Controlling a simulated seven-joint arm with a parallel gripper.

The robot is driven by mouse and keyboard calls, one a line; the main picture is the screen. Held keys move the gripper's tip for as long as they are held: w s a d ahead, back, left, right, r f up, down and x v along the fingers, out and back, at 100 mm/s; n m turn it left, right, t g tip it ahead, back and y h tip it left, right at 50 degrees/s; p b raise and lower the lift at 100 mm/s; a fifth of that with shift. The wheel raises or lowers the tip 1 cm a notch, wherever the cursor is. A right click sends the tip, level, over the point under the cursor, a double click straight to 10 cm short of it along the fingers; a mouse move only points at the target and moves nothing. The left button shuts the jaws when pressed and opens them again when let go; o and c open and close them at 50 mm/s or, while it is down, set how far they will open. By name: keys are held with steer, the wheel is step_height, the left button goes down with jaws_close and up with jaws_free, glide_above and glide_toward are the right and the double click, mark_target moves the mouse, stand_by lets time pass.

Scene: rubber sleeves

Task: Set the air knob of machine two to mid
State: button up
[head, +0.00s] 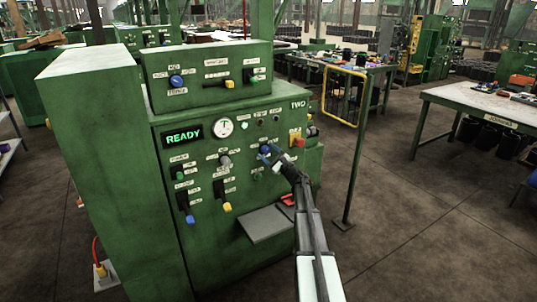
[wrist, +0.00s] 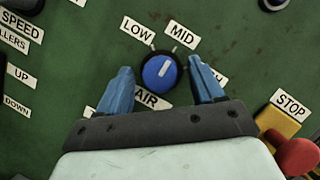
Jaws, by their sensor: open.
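The air knob (wrist: 160,72) is a round blue knob with a white pointer line, above the AIR label (wrist: 150,101) in the wrist view. Its pointer aims up and slightly right, roughly toward the MID label (wrist: 182,36). The LOW label (wrist: 137,29) is at upper left; a label on the right is mostly hidden by a finger. My gripper (wrist: 160,68) is open, with one blue finger on each side of the knob and a visible gap to each. In the head view my gripper (head: 270,154) is at the front of machine two (head: 240,200), partly covering the knob.
A red STOP button (wrist: 297,157) on a yellow box is at lower right in the wrist view. In the head view the READY display (head: 184,136), a gauge (head: 223,127) and several levers are left of my gripper. A grey plate (head: 268,224) juts out below.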

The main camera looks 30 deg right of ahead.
steer(key=v, duration=1.4)
stand_by(0.5)
